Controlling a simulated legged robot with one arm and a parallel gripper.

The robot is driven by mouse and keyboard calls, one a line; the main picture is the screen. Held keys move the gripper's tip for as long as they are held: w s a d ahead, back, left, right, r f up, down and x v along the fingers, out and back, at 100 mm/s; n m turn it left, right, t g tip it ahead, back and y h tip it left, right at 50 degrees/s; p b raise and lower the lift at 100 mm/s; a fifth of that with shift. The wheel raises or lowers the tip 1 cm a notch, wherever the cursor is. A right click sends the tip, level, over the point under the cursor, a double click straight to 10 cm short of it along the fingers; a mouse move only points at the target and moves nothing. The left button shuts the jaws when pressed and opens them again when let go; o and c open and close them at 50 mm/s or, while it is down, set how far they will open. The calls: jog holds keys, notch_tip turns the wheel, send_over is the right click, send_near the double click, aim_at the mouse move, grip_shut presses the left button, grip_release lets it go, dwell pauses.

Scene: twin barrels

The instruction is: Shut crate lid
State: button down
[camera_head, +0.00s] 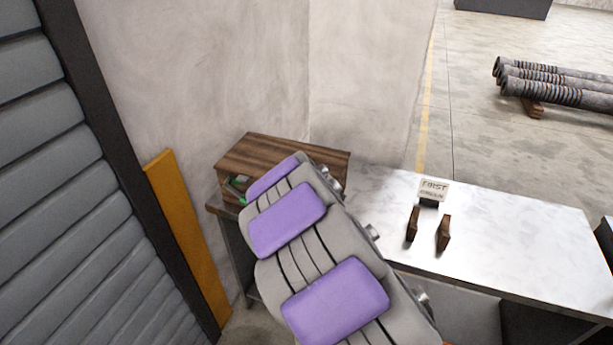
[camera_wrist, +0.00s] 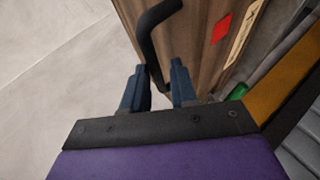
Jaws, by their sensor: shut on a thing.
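The wooden crate (camera_head: 270,145) stands at the end of the work table, partly hidden behind my arm. Through a gap at its left side in the head view, a dark inside and a small green thing show. In the wrist view, a brown wooden panel (camera_wrist: 200,45), apparently the lid, carries a curved black handle (camera_wrist: 157,22). My gripper (camera_wrist: 158,68) has its two blue-grey fingers on either side of the handle's lower part and is shut on it. The green thing (camera_wrist: 238,91) shows beside the panel. My gripper is hidden in the head view; the lid's exact angle cannot be told.
A white-topped table (camera_head: 510,235) reaches right, bearing a small sign (camera_head: 433,190) and two brown upright pieces. A yellow post (camera_head: 187,235) and a grey shutter (camera_head: 55,200) stand close on the left. A concrete wall is behind the crate. Pipes (camera_head: 555,85) lie far right.

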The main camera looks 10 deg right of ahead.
jog(key=shift+s+d+f+g, duration=0.1)
jog(key=shift+s+f+g, duration=0.1)
jog(key=shift+f, duration=0.35)
jog(key=shift+s+d+f+g, duration=0.1)
jog(key=shift+s+f+g, duration=0.1)
jog(key=shift+f, duration=0.3)
jog(key=c, duration=1.1)
grip_release()
jog(key=shift+a, duration=0.1)
jog(key=shift+s+r, duration=0.15)
jog(key=shift+t, duration=0.3)
jog(key=shift+w+a+r+p+v, duration=0.15)
jog(key=shift+r+p+v, duration=0.1)
jog(key=shift+v, duration=2.65)
jog(key=shift+w+a+r+p+v, duration=0.15)
jog(key=shift+p+v, duration=0.15)
jog(key=shift+v, duration=2.55)
jog(key=shift+w+d+r+p+v, duration=0.1)
jog(key=shift+r+p+v, duration=0.15)
jog(key=shift+v, duration=2.65)
